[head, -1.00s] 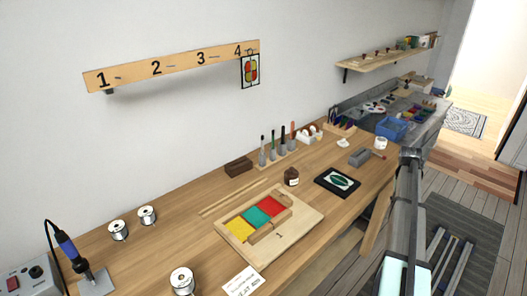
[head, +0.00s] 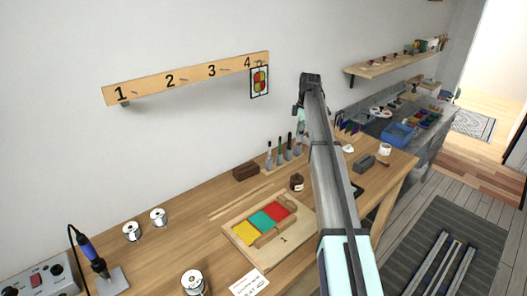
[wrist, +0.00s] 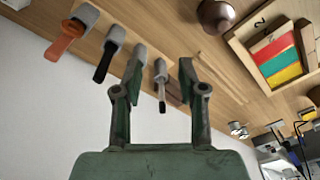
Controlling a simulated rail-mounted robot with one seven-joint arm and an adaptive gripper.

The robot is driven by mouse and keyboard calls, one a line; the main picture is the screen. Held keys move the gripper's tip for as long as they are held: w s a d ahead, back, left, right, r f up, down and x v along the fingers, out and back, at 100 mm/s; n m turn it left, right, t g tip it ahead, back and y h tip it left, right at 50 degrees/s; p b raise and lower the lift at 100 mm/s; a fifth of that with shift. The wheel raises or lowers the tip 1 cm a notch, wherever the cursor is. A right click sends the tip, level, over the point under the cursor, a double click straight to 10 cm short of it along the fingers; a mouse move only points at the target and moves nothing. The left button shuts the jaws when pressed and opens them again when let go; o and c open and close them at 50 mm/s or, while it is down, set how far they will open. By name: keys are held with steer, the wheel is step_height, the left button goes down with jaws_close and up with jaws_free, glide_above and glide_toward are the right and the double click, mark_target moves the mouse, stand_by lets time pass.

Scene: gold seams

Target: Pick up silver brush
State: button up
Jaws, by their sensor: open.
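Several brushes with grey bases stand in a row in the head view. The one at the left end (head: 269,155) looks silver-grey with a dark tip; it seems to be the same brush as the one (wrist: 161,85) seen between the fingers in the wrist view. I cannot tell for sure that it is the silver brush. My gripper (wrist: 160,68) is open, with nothing held. Its left finger overlaps another grey brush. In the head view my gripper (head: 302,108) is raised above and right of the row, and my arm hides part of the bench.
A black-handled brush (wrist: 103,62) and an orange one (wrist: 62,42) stand further left in the wrist view. The wall is close behind.

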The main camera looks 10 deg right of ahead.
steer(key=w+a+r+n, duration=0.3)
steer(key=a+r+n, duration=0.1)
steer(key=a, duration=0.6)
steer(key=p, duration=0.3)
glide_toward(269, 156)
steer(key=shift+n+y, duration=0.3)
steer(key=shift+w+a+f+p, duration=0.15)
steer(key=shift+f+p, duration=0.3)
steer(key=shift+f, duration=0.55)
steer(key=shift+s+a+f+p, duration=0.1)
steer(key=shift+a+f+p, duration=0.25)
steer(key=shift+f, duration=0.7)
steer(key=shift+w+a+f+p, duration=0.1)
steer(key=shift+f+p, duration=0.4)
steer(key=shift+f, duration=0.5)
jaws_close()
